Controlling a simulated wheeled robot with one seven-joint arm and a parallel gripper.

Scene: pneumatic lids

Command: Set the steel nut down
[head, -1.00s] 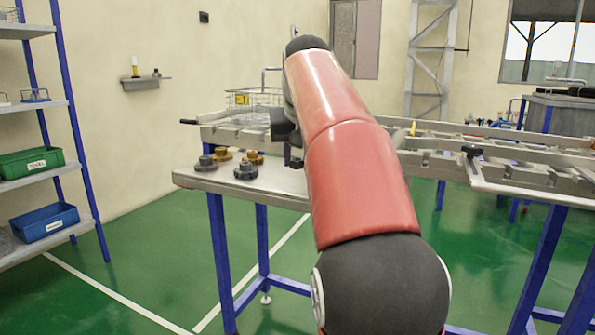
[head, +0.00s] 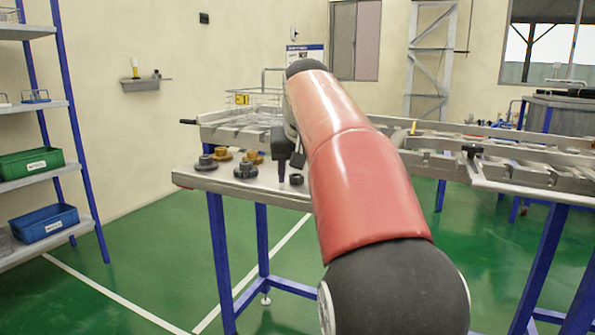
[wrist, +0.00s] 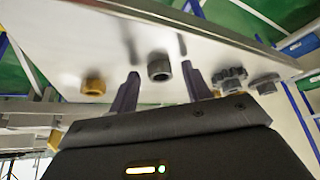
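The steel nut (wrist: 159,67), dark grey with a round hole, rests on the metal table top (wrist: 215,40) in the wrist view. My gripper (wrist: 160,72) is open, with one finger on each side of the nut and a visible gap to both. In the head view my gripper (head: 291,182) points down over the table near its front edge. A small dark nut (head: 297,179) shows there beside the finger, partly hidden by my arm.
A brass nut (wrist: 93,86) lies left of the gripper in the wrist view. Several dark and brass knobs (head: 245,170) stand on the table's left part. A wire basket (head: 252,98) and metal rails (head: 450,142) are behind. Shelving with bins (head: 44,222) stands far left.

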